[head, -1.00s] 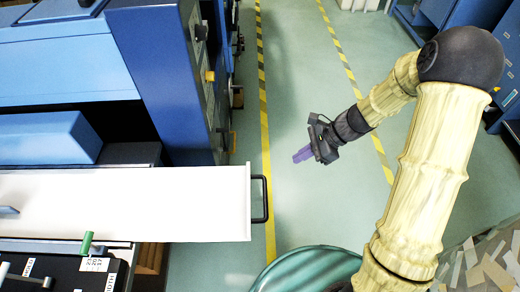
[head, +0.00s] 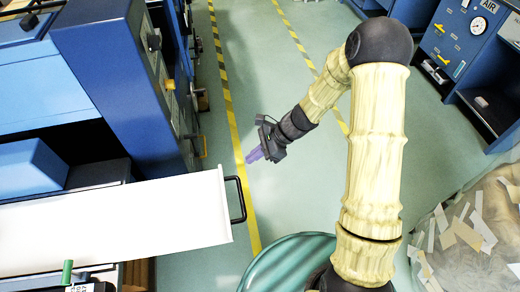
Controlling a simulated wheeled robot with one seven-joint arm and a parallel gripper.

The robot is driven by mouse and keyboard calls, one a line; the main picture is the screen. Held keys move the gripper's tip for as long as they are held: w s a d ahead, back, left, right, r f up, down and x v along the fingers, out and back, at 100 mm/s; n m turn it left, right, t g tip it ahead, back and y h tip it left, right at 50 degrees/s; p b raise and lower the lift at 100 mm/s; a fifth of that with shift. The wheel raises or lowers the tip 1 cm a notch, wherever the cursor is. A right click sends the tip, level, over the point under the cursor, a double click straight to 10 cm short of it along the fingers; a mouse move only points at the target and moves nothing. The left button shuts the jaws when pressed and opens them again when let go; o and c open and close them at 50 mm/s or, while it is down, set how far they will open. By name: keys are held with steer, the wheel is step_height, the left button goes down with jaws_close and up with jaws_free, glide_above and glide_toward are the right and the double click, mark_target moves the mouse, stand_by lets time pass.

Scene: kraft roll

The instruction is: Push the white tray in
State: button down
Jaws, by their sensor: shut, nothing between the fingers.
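The white tray (head: 120,225) sticks out from the blue machine at the left of the head view, with a black handle (head: 239,199) on its right end. My gripper (head: 252,157) is shut and empty, its purple fingers pointing left. In the picture it is just above and right of the handle, with a gap between them. I cannot tell its exact height against the tray. The tray's left end runs out of the frame.
The blue machine (head: 100,70) fills the upper left. A green-topped lever (head: 67,271) stands below the tray. A blue cabinet with a gauge (head: 462,50) is at the upper right, and paper scraps (head: 465,232) lie lower right.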

steer(key=s+a+f, duration=0.1)
steer(key=a+f, duration=0.2)
steer(key=a, duration=0.3)
steer(key=shift+s+a, duration=0.3)
steer(key=shift+a, duration=0.1)
